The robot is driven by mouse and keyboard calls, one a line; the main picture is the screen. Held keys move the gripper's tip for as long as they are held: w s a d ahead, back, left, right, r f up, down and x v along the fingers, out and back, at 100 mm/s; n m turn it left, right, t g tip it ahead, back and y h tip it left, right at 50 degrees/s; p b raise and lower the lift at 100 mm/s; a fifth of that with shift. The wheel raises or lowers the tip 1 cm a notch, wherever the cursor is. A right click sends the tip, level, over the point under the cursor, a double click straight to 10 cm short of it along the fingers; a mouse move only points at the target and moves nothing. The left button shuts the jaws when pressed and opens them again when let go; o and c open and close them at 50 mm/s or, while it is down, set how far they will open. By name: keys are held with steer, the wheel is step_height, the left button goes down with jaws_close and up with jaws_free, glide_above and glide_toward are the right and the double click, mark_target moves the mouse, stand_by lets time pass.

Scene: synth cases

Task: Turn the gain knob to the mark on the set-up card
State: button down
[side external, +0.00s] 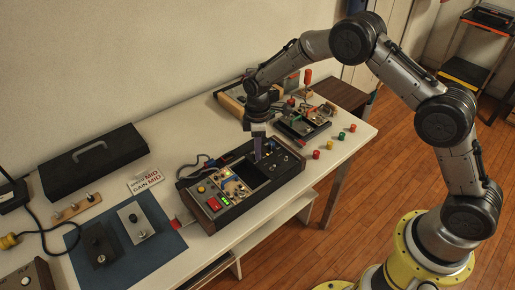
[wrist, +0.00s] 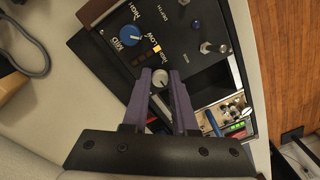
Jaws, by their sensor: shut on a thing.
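The set-up card (side external: 146,181) lies on the bench and reads "SPEED MID" and "GAIN MID". The dark control panel (side external: 212,222) has a small screen, buttons and knobs. My gripper (side external: 258,156) points down at the panel's far part. In the wrist view my gripper (wrist: 160,75) has its purple fingers shut on a small grey knob (wrist: 159,79). A blue knob (wrist: 131,36) stands beside it, with "MID" and "HIGH" lettering near it. The fingers hide part of the grey knob's lettering, and I cannot read its name or clearly see its pointer.
Toggle switches (wrist: 206,48) stand close to the fingers on the panel. A black case (side external: 92,160) and a blue mat (side external: 88,278) with switch boxes lie to the left. Several coloured caps (side external: 330,145) and a tray of parts (side external: 302,126) are at the right.

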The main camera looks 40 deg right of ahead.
steer(key=m, duration=0.4)
steer(key=shift+r+m, duration=0.1)
steer(key=shift+m, duration=0.3)
steer(key=m, duration=0.4)
steer(key=shift+m, duration=0.3)
steer(key=m, duration=0.4)
steer(key=shift+a+t, duration=0.1)
steer(key=shift+t, duration=0.2)
steer(key=shift+m, duration=2.4)
steer(key=c, duration=0.7)
jaws_free()
steer(key=shift+s, duration=0.1)
step_height(320, 180, up, 14)
steer(key=shift+s+f, duration=0.1)
